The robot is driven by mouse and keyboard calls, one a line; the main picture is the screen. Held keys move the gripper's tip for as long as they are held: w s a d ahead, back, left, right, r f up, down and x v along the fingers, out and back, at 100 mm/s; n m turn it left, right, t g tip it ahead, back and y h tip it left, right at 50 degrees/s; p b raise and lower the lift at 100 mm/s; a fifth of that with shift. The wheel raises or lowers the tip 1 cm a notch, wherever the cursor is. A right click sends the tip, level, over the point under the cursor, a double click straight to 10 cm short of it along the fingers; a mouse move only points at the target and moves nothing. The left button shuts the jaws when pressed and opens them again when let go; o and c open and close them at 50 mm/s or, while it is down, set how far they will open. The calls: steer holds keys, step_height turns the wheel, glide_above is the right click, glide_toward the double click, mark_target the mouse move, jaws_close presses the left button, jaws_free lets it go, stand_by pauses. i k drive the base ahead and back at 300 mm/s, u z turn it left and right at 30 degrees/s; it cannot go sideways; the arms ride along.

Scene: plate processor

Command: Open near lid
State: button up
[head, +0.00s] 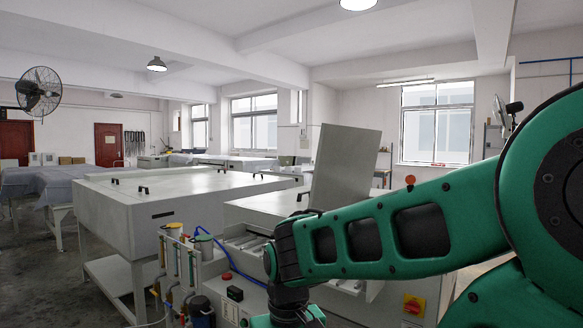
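The plate processor is a grey-white machine. A flat grey lid panel (343,165) stands raised and nearly upright, leaning slightly right, behind my arm. To its left a closed flat cover (262,207) with a black handle (302,194) lies on the machine. An open trough (250,242) with pale rollers shows in front of that cover. My arm crosses from the right and hides part of the machine below the raised panel. Its wrist bends down in front of the machine near the bottom edge. My gripper's fingers are not in view.
A wide cabinet (145,225) with black handles stands left of the machine. Bottles and tubes (180,262) stand on its near side, with a blue hose (217,251). A red-and-yellow switch (413,304) is on the lower right panel. Open floor (45,285) lies at left.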

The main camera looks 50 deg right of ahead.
mark_target(345, 162)
steer(key=z, duration=0.1)
steer(key=i, duration=1.15)
steer(key=z, duration=0.9)
steer(key=i, duration=0.65)
steer(key=z, duration=0.35)
